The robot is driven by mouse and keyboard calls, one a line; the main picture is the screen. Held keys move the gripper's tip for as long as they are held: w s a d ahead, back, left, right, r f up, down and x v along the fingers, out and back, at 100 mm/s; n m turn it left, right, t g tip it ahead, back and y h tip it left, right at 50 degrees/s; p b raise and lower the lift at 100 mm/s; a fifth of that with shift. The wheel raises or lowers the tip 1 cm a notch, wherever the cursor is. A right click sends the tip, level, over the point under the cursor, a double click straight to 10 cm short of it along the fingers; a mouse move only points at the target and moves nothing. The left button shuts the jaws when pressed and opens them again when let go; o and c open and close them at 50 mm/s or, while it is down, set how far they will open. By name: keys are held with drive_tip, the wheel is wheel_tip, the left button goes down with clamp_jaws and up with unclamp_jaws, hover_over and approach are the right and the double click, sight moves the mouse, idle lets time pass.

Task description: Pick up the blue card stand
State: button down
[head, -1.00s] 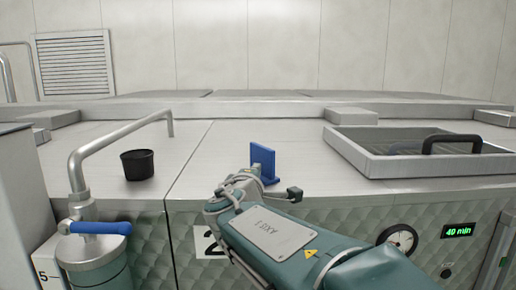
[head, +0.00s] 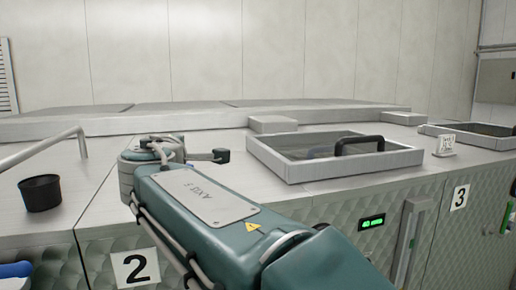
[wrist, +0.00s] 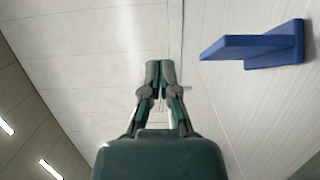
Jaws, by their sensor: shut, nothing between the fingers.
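The blue card stand (wrist: 250,46) shows in the wrist view at the upper right, with a flat upright plate and a foot. In the head view my arm reaches over the steel worktop (head: 205,160), and the fingers are hidden.
A black cup (head: 40,193) stands on the worktop at the left, near a bent metal pipe (head: 45,149). A raised steel frame (head: 285,170) with a black handle (head: 360,143) is right of my arm. A small white sign (head: 446,147) stands further right.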

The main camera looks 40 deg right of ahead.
drive_tip(key=s+d, duration=1.1)
drive_tip(key=s, duration=0.3)
drive_tip(key=shift+d, duration=0.25)
